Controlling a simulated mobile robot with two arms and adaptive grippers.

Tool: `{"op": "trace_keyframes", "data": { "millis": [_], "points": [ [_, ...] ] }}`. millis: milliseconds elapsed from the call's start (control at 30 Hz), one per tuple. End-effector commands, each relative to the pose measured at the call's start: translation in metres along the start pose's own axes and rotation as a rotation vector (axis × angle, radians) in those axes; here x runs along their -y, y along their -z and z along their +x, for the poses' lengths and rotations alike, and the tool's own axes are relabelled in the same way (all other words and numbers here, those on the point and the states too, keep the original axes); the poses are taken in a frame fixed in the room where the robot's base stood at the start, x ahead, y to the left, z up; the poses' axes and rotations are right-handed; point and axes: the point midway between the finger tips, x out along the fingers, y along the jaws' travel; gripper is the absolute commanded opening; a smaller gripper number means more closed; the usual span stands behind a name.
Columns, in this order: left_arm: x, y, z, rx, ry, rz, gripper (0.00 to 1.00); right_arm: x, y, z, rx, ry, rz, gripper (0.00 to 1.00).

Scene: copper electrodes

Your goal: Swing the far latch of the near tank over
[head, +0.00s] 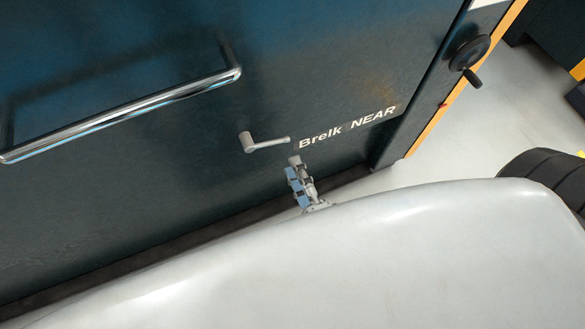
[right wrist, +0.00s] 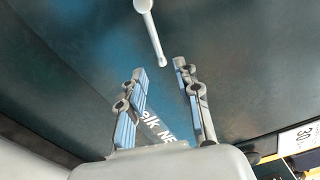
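The dark tank (head: 150,180) fills much of the head view and carries a white label, "Brelk NEAR" (head: 348,128). A grey latch lever (head: 268,144) sits on its face just left of the label, with a thick round end at the left and a thin end at the right. My right gripper (head: 296,162) is just below the lever. In the right wrist view my right gripper (right wrist: 160,70) is open, its two blue-grey fingers apart, with the lever (right wrist: 151,30) ahead of the gap between them. The gripper holds nothing. My left gripper is not in view.
A long chrome handle bar (head: 130,115) stands out from the tank at left. A black handwheel (head: 469,52) with a crank knob is at the tank's right side, by an orange edge strip (head: 452,95).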

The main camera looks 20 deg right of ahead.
Motion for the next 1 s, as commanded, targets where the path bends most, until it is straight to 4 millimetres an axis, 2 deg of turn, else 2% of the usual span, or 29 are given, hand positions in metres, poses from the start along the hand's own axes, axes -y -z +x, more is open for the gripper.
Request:
{"op": "trace_keyframes", "data": {
  "millis": [133,500,1000],
  "points": [
    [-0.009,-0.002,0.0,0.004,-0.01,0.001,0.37,0.001,-0.001,0.019,-0.001,0.003,0.001,0.33],
    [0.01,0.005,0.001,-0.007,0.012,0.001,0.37,0.0,0.0,0.064,0.0,0.002,-0.001,0.33],
    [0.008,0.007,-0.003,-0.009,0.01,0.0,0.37,0.0,-0.001,0.07,0.001,-0.001,-0.002,0.33]
  ]
}}
